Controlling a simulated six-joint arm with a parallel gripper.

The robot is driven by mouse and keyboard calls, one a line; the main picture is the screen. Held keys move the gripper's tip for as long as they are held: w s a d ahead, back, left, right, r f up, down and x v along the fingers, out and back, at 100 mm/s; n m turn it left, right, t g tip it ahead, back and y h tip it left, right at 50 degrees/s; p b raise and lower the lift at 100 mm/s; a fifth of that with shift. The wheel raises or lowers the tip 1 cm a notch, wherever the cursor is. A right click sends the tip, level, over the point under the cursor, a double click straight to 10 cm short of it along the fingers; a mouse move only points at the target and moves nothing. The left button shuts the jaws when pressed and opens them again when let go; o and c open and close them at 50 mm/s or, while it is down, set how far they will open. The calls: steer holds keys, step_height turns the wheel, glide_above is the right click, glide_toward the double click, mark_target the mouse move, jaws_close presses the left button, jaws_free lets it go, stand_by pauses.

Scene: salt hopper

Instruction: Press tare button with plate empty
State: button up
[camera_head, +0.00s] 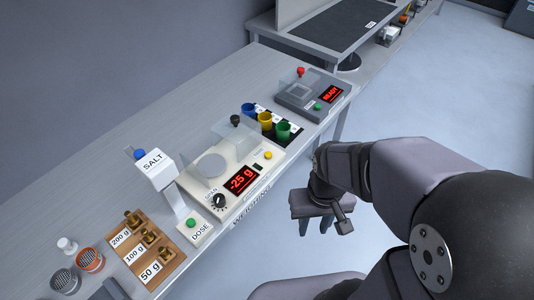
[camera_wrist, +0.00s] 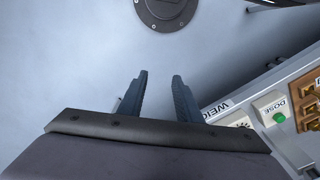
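The cream scale (camera_head: 228,205) stands on the bench with a red display (camera_head: 242,180) reading -25 g. Its round grey plate (camera_head: 211,165) looks empty behind clear shield panels. A yellow button (camera_head: 268,155) sits at the right of the scale's front, beside a small label too small to read; I cannot confirm it is the tare button. My gripper (camera_head: 316,226) hangs off the bench's front edge, to the right of the scale and apart from it. In the wrist view my gripper (camera_wrist: 158,85) has its two fingers apart with nothing between them.
Left of the scale stand the SALT hopper (camera_head: 154,162), the green DOSE button (camera_head: 191,223) and a wooden weight holder (camera_head: 142,250). Blue, yellow and green cups (camera_head: 265,120) stand behind. A grey READY device (camera_head: 310,95) is farther back. A black dial (camera_head: 218,201) is beside the display.

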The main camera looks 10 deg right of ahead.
stand_by(0.3)
jaws_close()
stand_by(1.6)
